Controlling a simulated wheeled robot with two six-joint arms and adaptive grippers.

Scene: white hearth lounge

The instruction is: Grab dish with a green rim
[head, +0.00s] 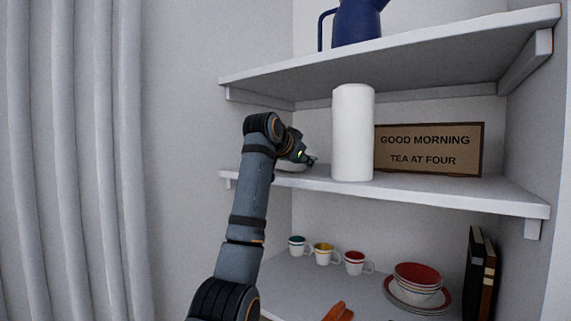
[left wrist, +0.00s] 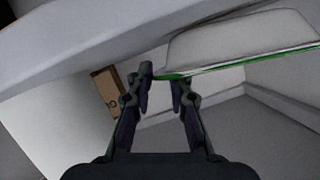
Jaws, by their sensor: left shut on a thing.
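The dish with a green rim (head: 291,167) is pale and sits at the left end of the middle shelf, mostly hidden behind my left gripper (head: 311,160). In the left wrist view the pale dish (left wrist: 240,45) fills the upper right, its green rim crossing beside the fingertips. My left gripper (left wrist: 165,88) is shut on the dish at its rim. The exact contact is hard to see. My right gripper is in neither view.
A tall white cylinder (head: 352,135) stands just right of the dish, before a brown sign (head: 430,149). The upper shelf (head: 420,60) overhangs, with a blue jug (head: 357,22). Below are cups (head: 323,253), red-rimmed bowls (head: 418,277) and books (head: 480,270).

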